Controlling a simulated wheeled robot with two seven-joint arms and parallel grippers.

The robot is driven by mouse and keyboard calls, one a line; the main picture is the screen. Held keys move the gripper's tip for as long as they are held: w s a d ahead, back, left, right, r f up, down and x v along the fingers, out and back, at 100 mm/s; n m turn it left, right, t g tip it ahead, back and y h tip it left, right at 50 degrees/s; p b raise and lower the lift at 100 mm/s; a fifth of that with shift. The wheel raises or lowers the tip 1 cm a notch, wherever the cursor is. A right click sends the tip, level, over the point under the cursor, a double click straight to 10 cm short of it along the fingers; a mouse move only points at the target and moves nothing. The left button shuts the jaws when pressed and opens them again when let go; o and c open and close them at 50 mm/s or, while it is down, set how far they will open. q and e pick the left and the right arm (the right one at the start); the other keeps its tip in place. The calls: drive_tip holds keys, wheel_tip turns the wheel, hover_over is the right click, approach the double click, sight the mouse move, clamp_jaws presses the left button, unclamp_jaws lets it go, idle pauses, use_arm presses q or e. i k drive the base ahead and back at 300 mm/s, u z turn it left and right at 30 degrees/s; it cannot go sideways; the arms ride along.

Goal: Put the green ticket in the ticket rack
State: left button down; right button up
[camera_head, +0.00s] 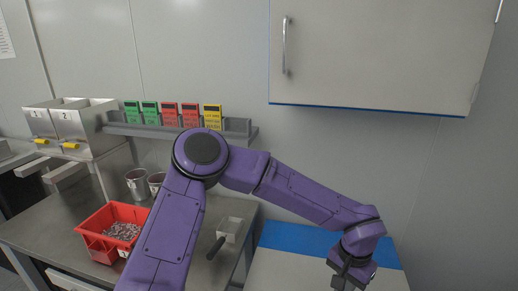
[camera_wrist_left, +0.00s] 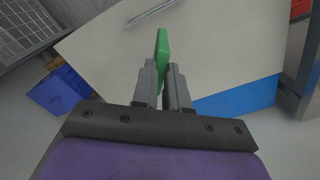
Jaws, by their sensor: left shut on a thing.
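My left gripper (camera_wrist_left: 165,85) is shut on a green ticket (camera_wrist_left: 162,54), which shows edge-on and sticks out past the fingertips in the left wrist view. In the head view the left gripper (camera_head: 350,280) hangs low at the right, near the bottom edge, and the ticket cannot be made out there. The grey ticket rack (camera_head: 239,126) is on the back wall at left centre. Two green tickets, two red ones and a yellow one stand in it from left to right, and its right end looks empty. My right gripper is not in view.
A red bin (camera_head: 97,223) of small parts and metal cups (camera_head: 136,182) stand on the left bench. A scoop (camera_head: 229,229) lies right of them, partly beside my arm. Two numbered dispensers (camera_head: 70,125) stand left of the rack. A wall cabinet (camera_head: 380,55) hangs upper right.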

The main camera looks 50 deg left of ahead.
sight(118, 121)
drive_tip(key=z, duration=1.3)
drive_tip(key=k, duration=2)
drive_tip(key=u, duration=1.1)
